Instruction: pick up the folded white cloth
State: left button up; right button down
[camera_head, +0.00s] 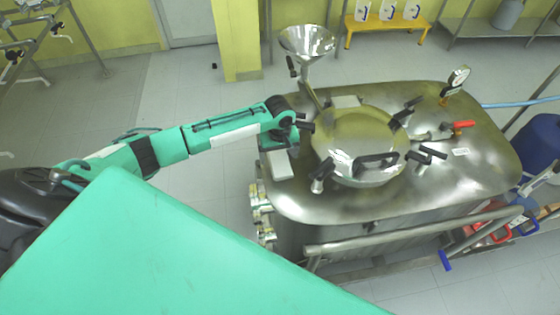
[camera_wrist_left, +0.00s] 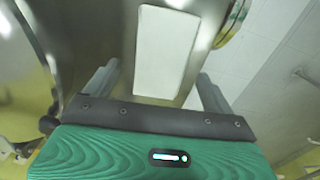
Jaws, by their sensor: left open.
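The folded white cloth (camera_head: 281,165) lies flat as a small pale rectangle on the steel reactor top, near its left edge and left of the domed lid. In the left wrist view, a white rectangle (camera_wrist_left: 166,50), which looks like this cloth, lies ahead of and between the two grey fingers. My left gripper (camera_head: 291,131) is over the reactor's left edge, just beyond the cloth in the head view. My right gripper is not in view.
The domed lid (camera_head: 360,143) with black clamp knobs stands close to the right of the cloth. A steel funnel (camera_head: 307,42) rises behind the gripper. Another pale flat piece (camera_head: 345,101) lies behind the lid. A handrail (camera_head: 410,232) runs along the front.

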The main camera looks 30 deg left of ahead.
aim_at(279, 159)
pick_arm(q)
jog(key=shift+f, duration=0.7)
jog(key=c, duration=1.1)
jog(key=shift+o, duration=0.2)
jog(key=shift+r, duration=0.1)
jog(key=shift+r, duration=0.55)
notch_tip(279, 159, up, 19)
jog(key=b, duration=0.3)
jog(key=shift+b, duration=0.3)
jog(key=shift+f, duration=0.1)
